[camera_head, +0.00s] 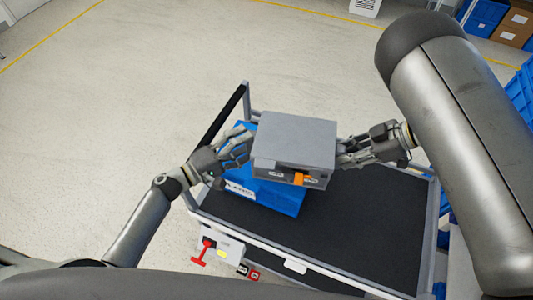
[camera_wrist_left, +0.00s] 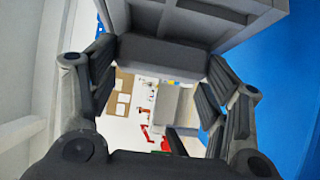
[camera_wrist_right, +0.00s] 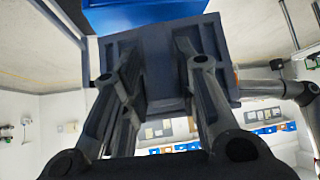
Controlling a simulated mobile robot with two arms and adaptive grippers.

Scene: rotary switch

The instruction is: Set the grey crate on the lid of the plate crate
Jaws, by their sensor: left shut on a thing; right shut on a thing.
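The grey crate (camera_head: 295,138) is a closed-looking box with an orange tag on its front. It is level and above the blue plate crate (camera_head: 278,197), covering much of its lid; whether they touch I cannot tell. My left gripper (camera_head: 240,152) is shut on the grey crate's left side. My right gripper (camera_head: 346,153) is shut on its right side. The grey crate also shows at the top of the left wrist view (camera_wrist_left: 215,22) and between the fingers in the right wrist view (camera_wrist_right: 160,60). The plate crate's blue wall shows in the left wrist view (camera_wrist_left: 297,75).
The plate crate stands on a cart with a black top (camera_head: 370,220) and a raised rail. The cart top right of the crate is clear. A red handle (camera_head: 203,250) is at the cart's front left. Blue bins (camera_head: 484,16) and a cardboard box (camera_head: 514,27) stand at the back right.

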